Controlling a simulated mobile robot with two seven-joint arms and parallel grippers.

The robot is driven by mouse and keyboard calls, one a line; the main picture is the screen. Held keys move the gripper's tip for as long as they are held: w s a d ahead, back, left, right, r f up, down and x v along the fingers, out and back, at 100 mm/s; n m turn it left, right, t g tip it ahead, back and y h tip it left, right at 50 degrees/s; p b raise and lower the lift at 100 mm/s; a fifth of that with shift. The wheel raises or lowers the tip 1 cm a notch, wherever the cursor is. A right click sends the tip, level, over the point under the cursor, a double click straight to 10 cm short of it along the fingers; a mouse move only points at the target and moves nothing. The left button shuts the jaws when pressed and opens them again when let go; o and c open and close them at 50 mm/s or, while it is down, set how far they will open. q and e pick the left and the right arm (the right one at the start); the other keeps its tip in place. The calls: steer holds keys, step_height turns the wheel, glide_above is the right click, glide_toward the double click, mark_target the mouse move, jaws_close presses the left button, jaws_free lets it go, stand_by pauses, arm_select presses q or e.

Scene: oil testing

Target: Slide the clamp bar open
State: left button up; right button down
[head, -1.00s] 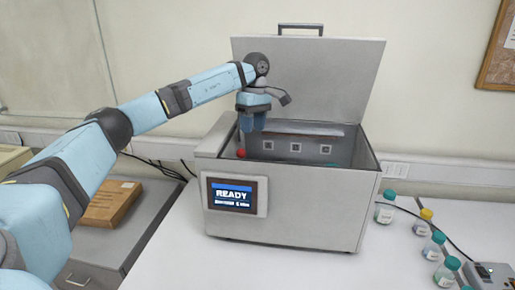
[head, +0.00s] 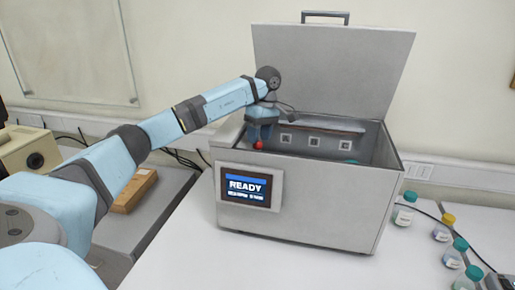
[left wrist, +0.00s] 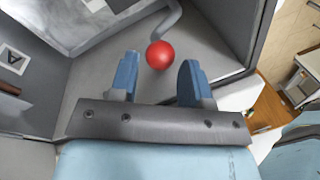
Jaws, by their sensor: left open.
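The clamp bar's red ball knob (head: 259,145) is at the left end inside the open grey bath (head: 310,205). In the left wrist view the red knob (left wrist: 159,55) sits on a bent grey rod (left wrist: 168,20) that runs up to a flat bar. My left gripper (head: 262,135) reaches down into the bath at the knob. In the left wrist view its two blue fingers (left wrist: 158,78) are open, and the knob shows between and just beyond their tips. I cannot tell whether a finger touches it. My right gripper is not in view.
The bath's lid (head: 335,65) stands open behind the tank. A screen (head: 247,187) on its front reads READY. Several small capped bottles (head: 404,209) stand on the white table to the right. A brown box (head: 133,190) lies at the left.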

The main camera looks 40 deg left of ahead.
arm_select(q)
steer(key=shift+s+f+p, duration=0.15)
steer(key=shift+s+f, duration=0.05)
steer(key=shift+f, duration=0.75)
steer(key=shift+s+f+p, duration=0.15)
steer(key=shift+f, duration=0.75)
steer(key=shift+c, duration=0.3)
